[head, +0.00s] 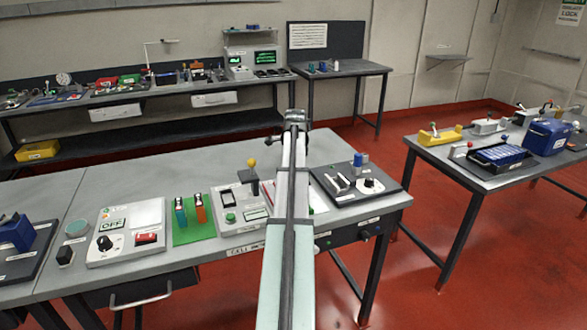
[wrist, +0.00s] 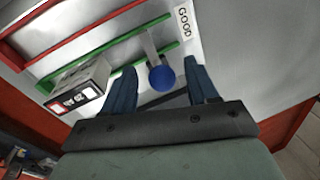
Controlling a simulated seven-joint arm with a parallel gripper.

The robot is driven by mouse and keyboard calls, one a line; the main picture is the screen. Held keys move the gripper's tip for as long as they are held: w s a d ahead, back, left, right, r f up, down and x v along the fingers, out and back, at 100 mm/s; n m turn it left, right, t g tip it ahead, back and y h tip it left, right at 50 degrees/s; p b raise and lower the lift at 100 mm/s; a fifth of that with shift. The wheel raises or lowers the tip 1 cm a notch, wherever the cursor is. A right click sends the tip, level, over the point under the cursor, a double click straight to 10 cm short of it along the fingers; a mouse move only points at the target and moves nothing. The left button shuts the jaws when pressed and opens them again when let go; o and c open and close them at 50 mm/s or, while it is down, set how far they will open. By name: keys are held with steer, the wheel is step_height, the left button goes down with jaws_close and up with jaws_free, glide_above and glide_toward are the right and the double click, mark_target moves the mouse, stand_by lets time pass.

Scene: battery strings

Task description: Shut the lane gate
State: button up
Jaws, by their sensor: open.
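In the wrist view a blue ball knob (wrist: 161,78) sits at the end of a short grey bar (wrist: 151,45), which I take to be the lane gate. The bar runs from near the upper green rail across towards the lower one. My gripper (wrist: 161,66) is open, with one dark blue finger on each side of the knob. Gaps show between the knob and both fingers, so it is not clamped. In the head view my arm hides the gate and the fingers.
A grey box with a small display (wrist: 75,90) stands left of my fingers, by the green rail. A red rail (wrist: 75,33) lies beyond, and a GOOD label (wrist: 184,22) is at the right. Beside my arm stand a yellow-knobbed lever (head: 252,165) and a dark panel (head: 355,183).

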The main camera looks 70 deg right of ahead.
step_height(320, 180, up, 14)
steer(key=s+a, duration=0.1)
steer(key=a, duration=0.1)
steer(key=shift+s+f, duration=0.2)
steer(key=shift+s, duration=0.05)
steer(key=shift+a, duration=0.1)
stand_by(0.6)
